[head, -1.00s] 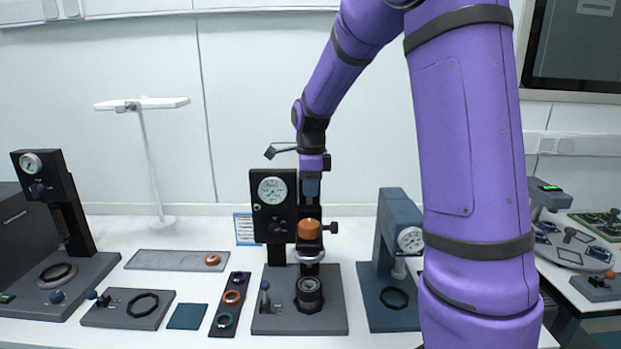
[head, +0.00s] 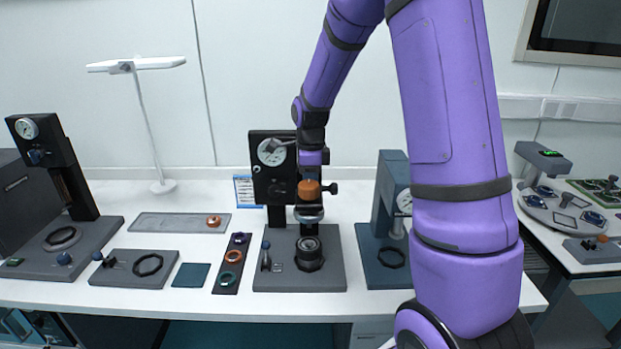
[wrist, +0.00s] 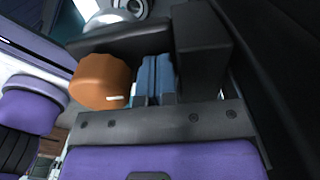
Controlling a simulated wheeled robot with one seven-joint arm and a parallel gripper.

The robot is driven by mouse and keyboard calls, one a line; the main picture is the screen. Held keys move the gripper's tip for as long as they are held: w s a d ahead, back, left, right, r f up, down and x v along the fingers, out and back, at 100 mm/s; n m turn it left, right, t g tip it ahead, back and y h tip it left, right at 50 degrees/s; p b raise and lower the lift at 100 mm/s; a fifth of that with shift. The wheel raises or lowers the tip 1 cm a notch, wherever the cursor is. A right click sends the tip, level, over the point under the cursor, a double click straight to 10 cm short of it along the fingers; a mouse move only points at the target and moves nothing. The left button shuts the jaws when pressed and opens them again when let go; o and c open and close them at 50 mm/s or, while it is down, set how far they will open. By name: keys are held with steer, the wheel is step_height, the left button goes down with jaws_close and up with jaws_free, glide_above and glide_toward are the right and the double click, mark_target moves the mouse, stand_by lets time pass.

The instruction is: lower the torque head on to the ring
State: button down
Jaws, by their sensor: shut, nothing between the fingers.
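The middle press stand (head: 271,205) carries a dial gauge and a torque head (head: 309,214) with a pale round lower end. An orange knob (head: 309,189) sits above that end. The ring (head: 309,248) sits in a dark holder on the base, with a clear gap beneath the head. My gripper (head: 310,172) is down at the knob's height, its fingers mostly hidden in the head view. In the wrist view, the blue-grey fingers (wrist: 155,78) are together and empty, with the orange knob (wrist: 101,82) just left of them. I cannot tell whether they touch.
A blue-grey press (head: 391,215) stands close on the right, partly behind my arm. A dark strip with coloured rings (head: 233,257) lies left of the base. A small lever (head: 266,256) stands on the base's left side. A black gauge stand (head: 60,180) is far left.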

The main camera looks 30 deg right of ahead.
step_height(320, 180, down, 11)
steer(key=shift+s+r, duration=0.15)
steer(key=shift+r, duration=0.05)
steer(key=shift+a+f, duration=0.1)
